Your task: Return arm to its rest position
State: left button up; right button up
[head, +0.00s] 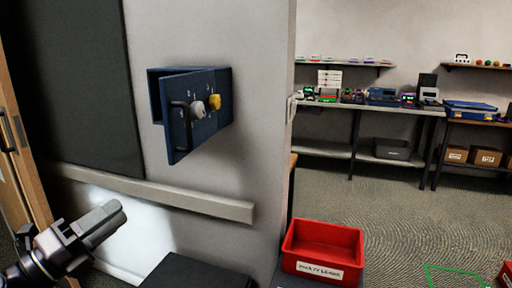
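My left gripper (103,224) is in the lower left of the head view, its arm coming in from the bottom left corner. Its two pale grey fingers lie close together with no clear gap, and nothing shows between them. It is in front of the wall, below and to the left of a blue wall box (205,112), and apart from it. The box has a black handle, a white knob (197,109) and a yellow knob (215,102) on its front panel. The front panel stands at an angle to the box body. My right gripper is not in view.
A ledge (170,195) runs along the wall near my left gripper. A dark flat-topped object (195,272) and a red bin (322,248) with a white label stand at the bottom. A workbench (370,107) with devices stands at the back. Open carpet (395,220) lies to the right.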

pick_arm(q)
jog(key=s+d+f+n+y+p, duration=0.1)
jog(key=s+f+n+y, duration=0.25)
jog(key=f+n, duration=0.6)
jog(key=s+f+n+y, duration=0.3)
jog(key=f+n+y, duration=0.2)
jog(key=f+n, duration=0.5)
jog(key=s+d+f+n+g+y, duration=0.1)
jog(key=s+d+f+n+g, duration=0.1)
jog(key=s+f, duration=0.5)
jog(key=s+d+f+n+g+y+p, duration=0.1)
jog(key=s+d+f+n+g, duration=0.2)
jog(key=s+f+n, duration=0.3)
notch_tip(320, 180, down, 2)
jog(key=shift+s+f+g, duration=0.15)
jog(key=shift+s+g, duration=0.4)
jog(key=shift+g, duration=0.05)
jog(key=shift+w, duration=0.1)
